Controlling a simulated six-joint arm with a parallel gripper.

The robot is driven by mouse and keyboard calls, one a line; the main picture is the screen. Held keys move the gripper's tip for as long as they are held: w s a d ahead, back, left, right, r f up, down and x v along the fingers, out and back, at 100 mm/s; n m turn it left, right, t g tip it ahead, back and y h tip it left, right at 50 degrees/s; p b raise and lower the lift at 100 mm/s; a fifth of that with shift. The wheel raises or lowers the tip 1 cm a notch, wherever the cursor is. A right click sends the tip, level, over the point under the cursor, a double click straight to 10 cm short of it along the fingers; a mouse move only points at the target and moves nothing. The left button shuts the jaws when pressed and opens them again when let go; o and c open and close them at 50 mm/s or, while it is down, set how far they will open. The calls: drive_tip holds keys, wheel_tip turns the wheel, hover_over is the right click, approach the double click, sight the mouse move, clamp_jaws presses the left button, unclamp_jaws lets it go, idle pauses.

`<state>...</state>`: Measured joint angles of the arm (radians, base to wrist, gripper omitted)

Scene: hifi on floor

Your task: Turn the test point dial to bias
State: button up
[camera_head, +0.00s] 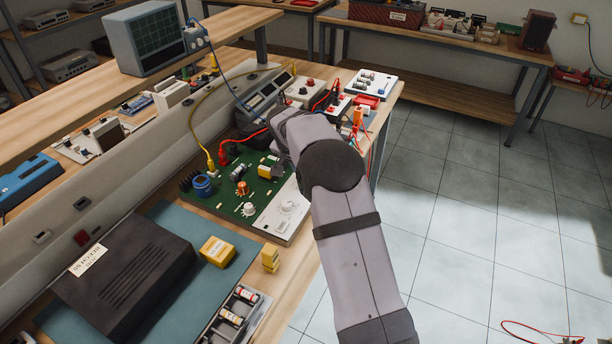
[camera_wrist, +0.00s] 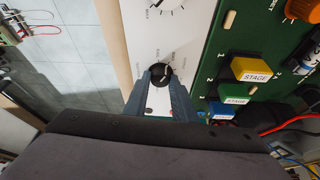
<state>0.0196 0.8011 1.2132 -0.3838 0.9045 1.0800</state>
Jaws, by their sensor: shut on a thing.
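The test point dial (camera_wrist: 160,70) is a small black knob on a white panel (camera_wrist: 140,40) in the wrist view. Small printed labels stand around it, too small to read surely. My gripper (camera_wrist: 160,78) is shut on the knob, with one finger on each side. A light mark shows near the knob's top, but I cannot tell which label it points at. In the head view my arm hides the dial and most of the gripper. The white panel strip (camera_head: 267,220) runs along the edge of the green circuit board (camera_head: 228,192).
A larger dial with a printed scale (camera_wrist: 168,6) lies farther up the panel. Yellow, green and blue STAGE blocks (camera_wrist: 250,70) stand right of my gripper. A black box (camera_head: 125,270) lies on the bench; open floor is at right.

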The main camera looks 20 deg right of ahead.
drive_tip(key=o, duration=1.1)
drive_tip(key=shift+r, duration=0.1)
drive_tip(key=b+v, duration=0.1)
drive_tip(key=v, duration=0.6)
drive_tip(key=shift+s, duration=0.1)
drive_tip(key=s+a+n+g+y+p, duration=0.1)
drive_tip(key=s+a+n+p, duration=0.1)
drive_tip(key=s, duration=0.9)
drive_tip(key=s+a+f+n+g+y+p, duration=0.1)
drive_tip(key=s+n, duration=0.3)
drive_tip(key=s, duration=0.8)
drive_tip(key=s+a+f+n+y+p, duration=0.1)
drive_tip(key=s+a+n+p, duration=0.2)
drive_tip(key=s, duration=0.8)
drive_tip(key=shift+s+a+n+g+y, duration=0.2)
drive_tip(key=shift+s+n+g+y, duration=0.15)
drive_tip(key=shift+n, duration=0.25)
